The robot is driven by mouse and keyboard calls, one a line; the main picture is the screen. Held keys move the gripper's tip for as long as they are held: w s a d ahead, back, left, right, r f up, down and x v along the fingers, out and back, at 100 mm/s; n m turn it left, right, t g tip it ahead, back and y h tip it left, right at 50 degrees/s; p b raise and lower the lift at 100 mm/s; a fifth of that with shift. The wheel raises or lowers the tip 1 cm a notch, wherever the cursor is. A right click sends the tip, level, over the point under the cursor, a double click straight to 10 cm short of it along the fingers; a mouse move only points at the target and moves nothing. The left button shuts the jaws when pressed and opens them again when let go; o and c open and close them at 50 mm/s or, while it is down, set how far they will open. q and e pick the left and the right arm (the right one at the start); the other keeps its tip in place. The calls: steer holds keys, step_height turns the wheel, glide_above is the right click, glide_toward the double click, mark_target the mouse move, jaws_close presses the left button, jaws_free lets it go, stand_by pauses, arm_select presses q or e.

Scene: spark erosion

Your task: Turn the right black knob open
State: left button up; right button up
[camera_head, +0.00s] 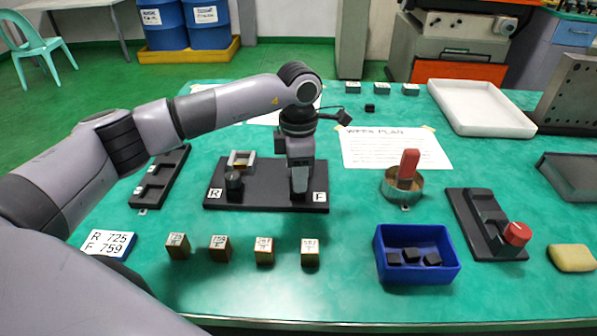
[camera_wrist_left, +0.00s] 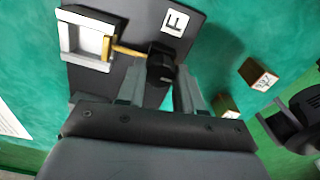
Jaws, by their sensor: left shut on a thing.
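A black base plate (camera_head: 262,197) lies on the green table, with a label R at its left end and a label F (camera_head: 320,197) at its right end. The left black knob (camera_head: 233,183) stands beside R. My left gripper (camera_head: 299,190) points down at the F end and is shut on the right black knob, which it mostly hides in the head view. In the left wrist view the right black knob (camera_wrist_left: 161,66) shows between the fingers of my left gripper (camera_wrist_left: 160,92), near the F label (camera_wrist_left: 175,21).
Several labelled blocks (camera_head: 264,251) stand in front. A blue bin (camera_head: 384,265), a metal cup (camera_head: 402,191) and a red-knobbed device (camera_head: 516,234) are to the right.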

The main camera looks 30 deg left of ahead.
stand_by(0.4)
arm_select(q)
steer(key=o, duration=1)
steer(key=shift+o, duration=0.2)
steer(key=shift+r, duration=3.65)
